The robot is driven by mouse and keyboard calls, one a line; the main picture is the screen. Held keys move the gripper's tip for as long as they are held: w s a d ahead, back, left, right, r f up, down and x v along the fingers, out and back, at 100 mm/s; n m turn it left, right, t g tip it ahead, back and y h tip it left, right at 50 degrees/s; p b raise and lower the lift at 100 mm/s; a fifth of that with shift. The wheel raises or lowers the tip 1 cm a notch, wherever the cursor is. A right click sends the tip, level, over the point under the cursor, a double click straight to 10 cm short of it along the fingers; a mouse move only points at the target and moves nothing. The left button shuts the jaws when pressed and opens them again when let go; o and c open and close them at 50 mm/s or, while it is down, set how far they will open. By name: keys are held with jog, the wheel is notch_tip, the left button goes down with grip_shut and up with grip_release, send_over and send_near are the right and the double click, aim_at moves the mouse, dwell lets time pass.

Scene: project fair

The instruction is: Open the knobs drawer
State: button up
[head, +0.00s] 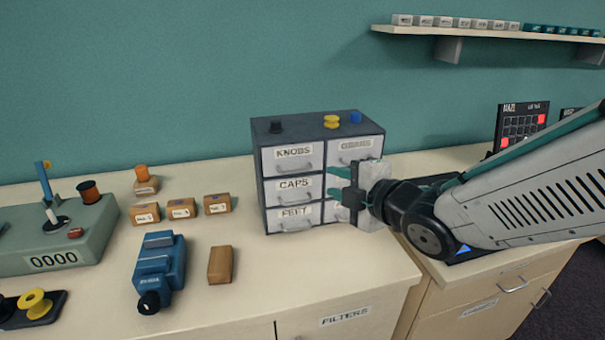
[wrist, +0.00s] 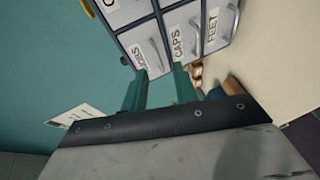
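The small grey drawer cabinet (head: 262,190) stands on the counter. Its knobs drawer (head: 277,164) is at the top left, shut, with a white front, a KNOBS label and a grey bar handle (head: 304,165). The caps and feet drawers are below it, also shut. My gripper (head: 331,181) is open and empty in front of the cabinet, to the right of the knobs handle and a little lower. In the wrist view the two green fingers (wrist: 159,82) are apart, and the knobs handle (wrist: 155,57) appears just beyond them. I cannot tell the remaining gap.
A black knob, yellow spools and a blue cap (head: 355,117) sit on the cabinet top. Small wooden blocks (head: 181,208), a blue device (head: 158,265) and a grey console (head: 95,235) stand to the left.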

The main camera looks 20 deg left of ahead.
aim_at(295, 172)
jog(key=shift+n+y, duration=0.5)
jog(key=shift+n, duration=0.2)
jog(key=x, duration=0.3)
jog(key=s+a+x, duration=0.1)
jog(key=x, duration=0.4)
jog(key=shift+s+a+r, duration=0.1)
jog(key=shift+a, duration=0.4)
grip_shut()
jog(key=shift+s, duration=0.1)
